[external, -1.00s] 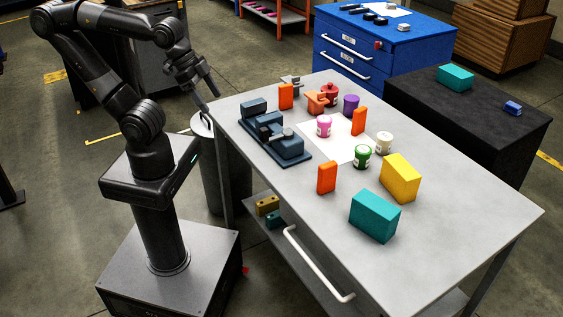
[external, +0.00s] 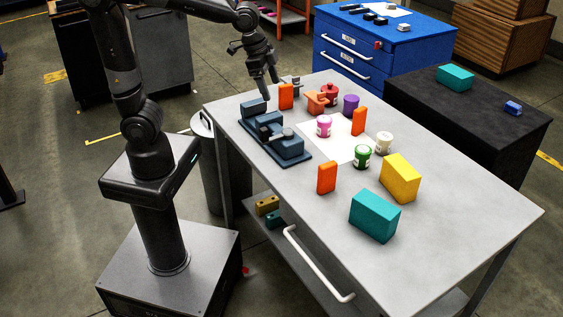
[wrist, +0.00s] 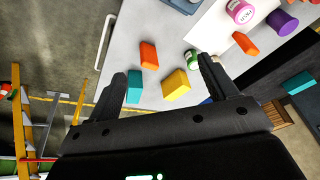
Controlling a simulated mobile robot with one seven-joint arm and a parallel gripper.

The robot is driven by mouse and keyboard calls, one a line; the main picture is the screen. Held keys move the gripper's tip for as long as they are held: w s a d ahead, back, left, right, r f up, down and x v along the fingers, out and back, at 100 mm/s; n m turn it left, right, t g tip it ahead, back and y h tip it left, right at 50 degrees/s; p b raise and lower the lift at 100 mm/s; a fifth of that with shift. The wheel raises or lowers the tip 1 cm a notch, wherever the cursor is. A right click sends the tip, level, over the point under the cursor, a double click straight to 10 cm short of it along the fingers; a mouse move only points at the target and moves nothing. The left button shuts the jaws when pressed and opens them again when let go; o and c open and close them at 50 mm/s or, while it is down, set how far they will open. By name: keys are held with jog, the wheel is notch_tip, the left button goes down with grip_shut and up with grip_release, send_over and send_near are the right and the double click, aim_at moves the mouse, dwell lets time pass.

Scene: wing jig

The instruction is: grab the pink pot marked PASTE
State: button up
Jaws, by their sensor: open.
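The pink pot (external: 324,126) stands upright on a white sheet on the grey table, among other pots and blocks. In the wrist view the pink pot (wrist: 240,12) shows at the top edge, partly cut off, with its label in sight. My gripper (external: 269,90) is open and empty above the far left part of the table, near the dark blue jig, to the left of the pot and apart from it. In the wrist view its two fingers (wrist: 162,80) are spread, with no object held between them.
The dark blue jig (external: 275,138) lies left of the pot. Orange blocks (external: 286,96) (external: 358,121) (external: 327,177), a purple pot (external: 351,104), a red pot (external: 331,93), a green pot (external: 361,157) and a white pot (external: 384,142) stand around. The table's right front is clear.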

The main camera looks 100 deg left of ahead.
jog(key=w+a+f+g, duration=0.1)
jog(key=w+a+f, duration=0.3)
jog(key=w+a, duration=0.25)
jog(key=g, duration=0.2)
send_over(323, 119)
jog(key=shift+h, duration=0.4)
notch_tip(323, 119, down, 15)
jog(key=shift+r, duration=0.1)
notch_tip(323, 119, down, 5)
jog(key=shift+a+r, duration=0.1)
jog(key=shift+r, duration=0.1)
jog(key=shift+w+a+f, duration=0.1)
jog(key=shift+w+f, duration=0.05)
jog(key=shift+f, duration=1.4)
jog(key=shift+w+a+f, duration=0.1)
jog(key=shift+f, duration=1.45)
jog(key=c, duration=1.1)
jog(key=shift+c, duration=0.2)
jog(key=shift+r, duration=0.15)
